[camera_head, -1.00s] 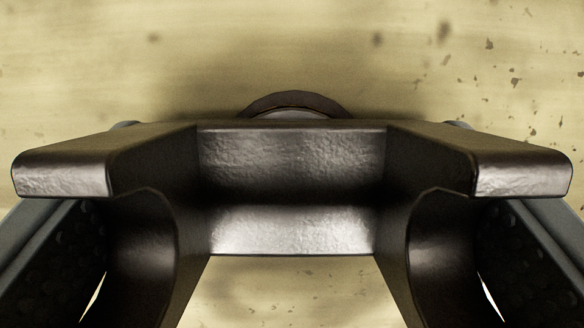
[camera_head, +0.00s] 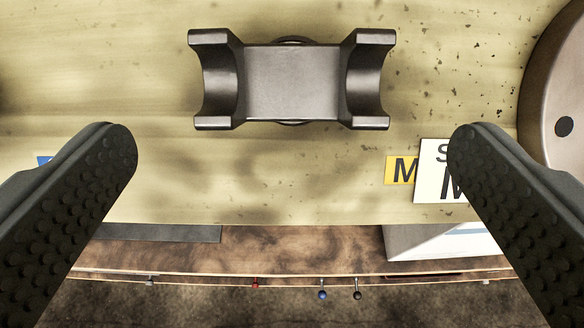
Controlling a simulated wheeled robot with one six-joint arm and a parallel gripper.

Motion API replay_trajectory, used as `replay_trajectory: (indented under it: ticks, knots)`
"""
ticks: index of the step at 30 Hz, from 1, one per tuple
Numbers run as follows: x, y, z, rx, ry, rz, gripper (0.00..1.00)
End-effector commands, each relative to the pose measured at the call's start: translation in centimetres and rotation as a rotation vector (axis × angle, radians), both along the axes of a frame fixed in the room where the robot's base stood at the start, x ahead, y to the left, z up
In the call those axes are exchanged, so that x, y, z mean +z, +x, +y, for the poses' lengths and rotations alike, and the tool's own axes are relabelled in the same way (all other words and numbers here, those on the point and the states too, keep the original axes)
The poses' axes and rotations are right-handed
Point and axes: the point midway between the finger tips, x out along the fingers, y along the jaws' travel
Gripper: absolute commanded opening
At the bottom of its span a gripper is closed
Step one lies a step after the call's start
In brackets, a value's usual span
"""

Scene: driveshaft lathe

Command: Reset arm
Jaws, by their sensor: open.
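My gripper (camera_head: 292,155) is open, its two dark studded fingers apart at the left and right of the view. Nothing is between the fingertips. A dark metal cradle-shaped support (camera_head: 292,82) with curved notches at both ends stands ahead, apart from the fingers. It sits in front of a worn yellowish machine surface (camera_head: 290,180), with part of a round base or post showing behind it.
A large round metal part (camera_head: 555,90) stands at the right edge. Below are a brown ledge (camera_head: 300,246), a white box-like part (camera_head: 440,243) and small coloured knobs (camera_head: 322,294).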

Motion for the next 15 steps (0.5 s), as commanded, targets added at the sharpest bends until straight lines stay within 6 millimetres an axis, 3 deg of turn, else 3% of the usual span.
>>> replay_trajectory:
  ticks: [9, 15]
  knots:
    - [2.3, -5.6, 0.0, 0.000, 0.000, -0.001, 1.00]
    - [3.0, -7.3, 0.0, 0.000, 0.000, 0.000, 1.00]
